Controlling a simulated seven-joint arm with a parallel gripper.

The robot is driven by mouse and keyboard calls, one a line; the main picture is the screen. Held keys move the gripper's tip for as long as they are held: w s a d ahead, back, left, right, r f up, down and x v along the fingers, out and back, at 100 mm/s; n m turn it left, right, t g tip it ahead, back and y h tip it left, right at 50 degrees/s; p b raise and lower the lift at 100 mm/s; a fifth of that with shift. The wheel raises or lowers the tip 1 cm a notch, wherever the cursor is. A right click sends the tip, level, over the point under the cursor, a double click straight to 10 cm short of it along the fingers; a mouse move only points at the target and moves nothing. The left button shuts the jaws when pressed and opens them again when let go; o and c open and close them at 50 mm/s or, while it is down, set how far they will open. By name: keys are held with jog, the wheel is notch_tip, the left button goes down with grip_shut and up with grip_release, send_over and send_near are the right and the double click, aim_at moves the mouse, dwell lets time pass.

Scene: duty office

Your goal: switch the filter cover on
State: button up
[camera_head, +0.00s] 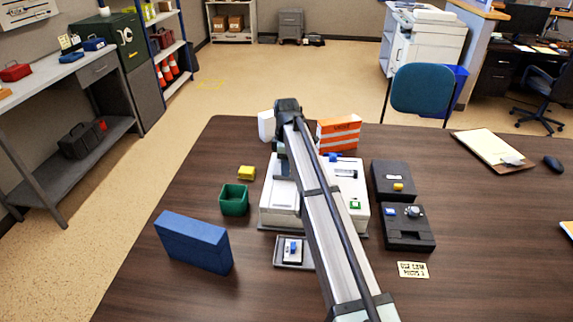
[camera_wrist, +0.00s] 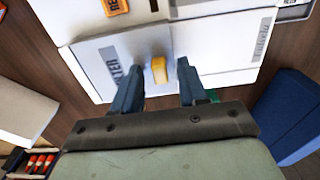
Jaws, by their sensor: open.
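A white machine (camera_head: 360,189) stands in the middle of the dark table, partly hidden behind my arm. In the wrist view its grey-white filter cover (camera_wrist: 97,62) carries a dark label whose visible letters end in "LTER", and a yellow knob (camera_wrist: 159,70). My gripper (camera_wrist: 159,66) is open, with one finger on each side of the knob. Gaps show between the knob and both fingers, so I see no grip on it. In the head view I cannot make out the knob or my fingertips.
Left of the machine are a green bin (camera_head: 234,200), a yellow block (camera_head: 247,172) and a blue box (camera_head: 194,242). Two black devices (camera_head: 408,227) (camera_head: 393,180) stand right, an orange box (camera_head: 339,133) behind.

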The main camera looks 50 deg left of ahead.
grip_shut()
dwell(0.4)
